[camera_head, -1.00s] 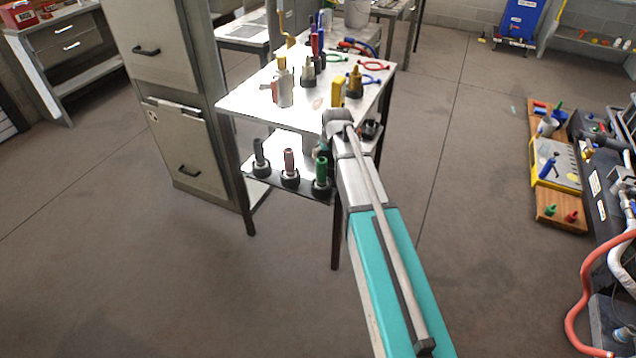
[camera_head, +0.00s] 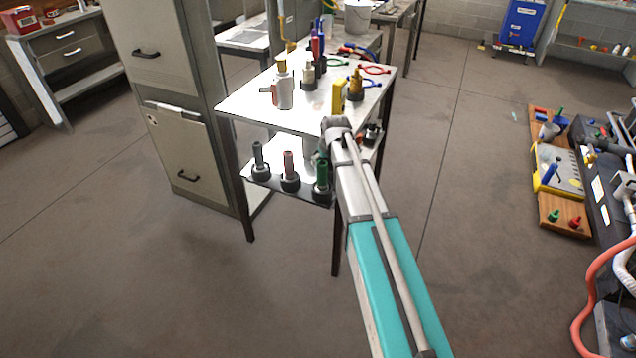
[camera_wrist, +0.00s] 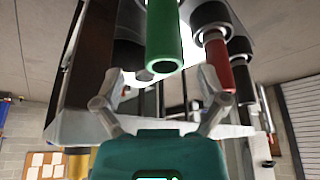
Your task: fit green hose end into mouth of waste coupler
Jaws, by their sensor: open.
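The green hose end (camera_head: 322,172) stands upright in a black collar on the lower shelf of the metal table, at the right of a short row. In the wrist view, the picture appears upside down, and the green hose end (camera_wrist: 164,40) points its open round mouth toward the camera. My gripper (camera_wrist: 160,82) is open, with one finger on each side of the green mouth and gaps between. In the head view my arm hides most of the gripper. I cannot pick out the waste coupler for certain.
The table top (camera_head: 240,100) above holds bottles and tools. A filing cabinet (camera_head: 185,150) is close on the left.

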